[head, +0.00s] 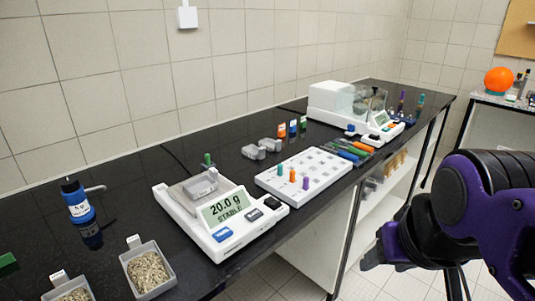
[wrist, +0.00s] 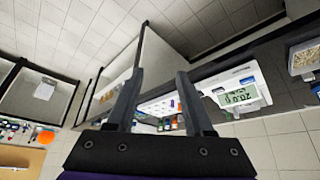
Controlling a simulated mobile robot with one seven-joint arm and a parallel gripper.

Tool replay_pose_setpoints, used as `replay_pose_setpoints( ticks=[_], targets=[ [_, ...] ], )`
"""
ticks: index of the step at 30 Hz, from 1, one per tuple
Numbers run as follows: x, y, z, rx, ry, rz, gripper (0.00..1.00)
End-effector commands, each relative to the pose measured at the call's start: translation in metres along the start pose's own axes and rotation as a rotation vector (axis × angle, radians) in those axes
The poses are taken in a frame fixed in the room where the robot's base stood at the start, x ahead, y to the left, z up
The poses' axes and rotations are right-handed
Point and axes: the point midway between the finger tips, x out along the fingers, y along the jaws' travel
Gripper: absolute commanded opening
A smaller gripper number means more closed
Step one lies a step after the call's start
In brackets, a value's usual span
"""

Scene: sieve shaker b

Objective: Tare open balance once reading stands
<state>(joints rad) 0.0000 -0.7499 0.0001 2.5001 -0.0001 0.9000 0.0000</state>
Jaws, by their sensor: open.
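The open balance (head: 192,233) stands on the black bench, left of centre in the head view. Its display (head: 226,208) reads 20.0 g with STABLE below. A small grey container (head: 201,184) sits on its pan. A blue button (head: 222,234) and a dark button (head: 272,202) flank the display along the front. The balance also shows, turned over, in the wrist view (wrist: 262,75). My gripper (wrist: 160,72) is open and empty, apart from the balance. In the head view, my purple and black arm is at the right, beyond the bench's front edge.
A white rack (head: 275,184) with coloured vials stands right of the balance. An enclosed balance (head: 340,103) is farther back. A blue bottle (head: 77,205) and a tray of grains (head: 146,270) are at left. Floor is clear in front.

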Motion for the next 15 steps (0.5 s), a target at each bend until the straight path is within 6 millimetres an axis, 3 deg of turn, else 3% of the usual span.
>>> replay_pose_setpoints(
  ticks=[2,10,15],
  targets=[
    [0.0000,0.0000,-0.0001,0.000,0.000,0.000,0.48],
    [0.0000,0.0000,-0.0001,0.000,0.000,0.000,0.00],
    [0.0000,0.0000,-0.0001,0.000,0.000,0.000,0.00]
  ],
)
